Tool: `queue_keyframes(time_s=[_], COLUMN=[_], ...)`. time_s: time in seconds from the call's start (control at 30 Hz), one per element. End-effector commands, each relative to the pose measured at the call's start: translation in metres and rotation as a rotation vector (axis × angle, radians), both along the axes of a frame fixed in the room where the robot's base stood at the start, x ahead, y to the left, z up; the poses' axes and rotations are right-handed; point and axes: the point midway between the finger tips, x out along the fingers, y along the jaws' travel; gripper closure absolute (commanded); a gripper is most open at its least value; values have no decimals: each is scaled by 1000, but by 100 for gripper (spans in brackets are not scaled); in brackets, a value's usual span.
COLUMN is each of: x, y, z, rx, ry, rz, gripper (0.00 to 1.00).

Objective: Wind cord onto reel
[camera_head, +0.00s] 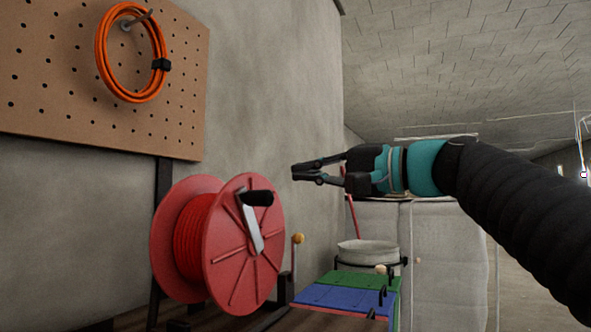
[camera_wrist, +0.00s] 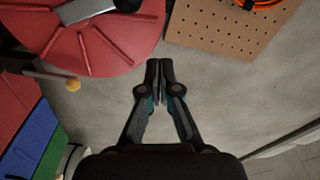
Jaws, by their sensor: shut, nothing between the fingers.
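A red reel (camera_head: 237,247) stands on a bench at the lower middle of the head view, with red cord (camera_head: 194,240) wound on its drum. A metal crank arm (camera_head: 249,222) with a black handle (camera_head: 257,198) is on its near face. In the wrist view the reel's red disc (camera_wrist: 100,45) is at the upper left. My gripper (camera_head: 294,172) is shut and empty. In the head view it is to the right of the crank handle and a little higher, apart from it. It also shows in the wrist view (camera_wrist: 160,64), beside the disc's edge. No loose cord end shows.
An orange cable coil (camera_head: 103,62) hangs on a pegboard (camera_head: 190,105) at the upper left. Blue and green panels (camera_head: 345,297) lie right of the reel, with a white bucket (camera_head: 368,253) behind. A yellow knob (camera_head: 298,239) is close to the reel. The wall is behind.

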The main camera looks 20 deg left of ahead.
Motion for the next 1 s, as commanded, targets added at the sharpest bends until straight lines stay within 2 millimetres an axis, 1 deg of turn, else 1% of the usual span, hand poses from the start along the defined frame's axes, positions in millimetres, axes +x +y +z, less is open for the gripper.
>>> queue_keyframes(time_s=[0.03,0.1,0.3,0.5,0.63,0.83,0.9,0.97,1.0], x=[-1,-4,-9,-11,-12,-12,-7,2,12], y=[-15,-28,-61,-84,-91,-94,-94,-95,-96], z=[-3,-4,-6,-7,-7,-7,-8,-17,-30], rx=[-1,0,0,0,0,-1,-4,-35,-65], ry=[-2,-1,-1,-1,0,-3,-11,-15,-8], rz=[-9,-5,3,4,5,4,-18,-52,-80], gripper=[100,100,100,100,100,100,100,100,100])
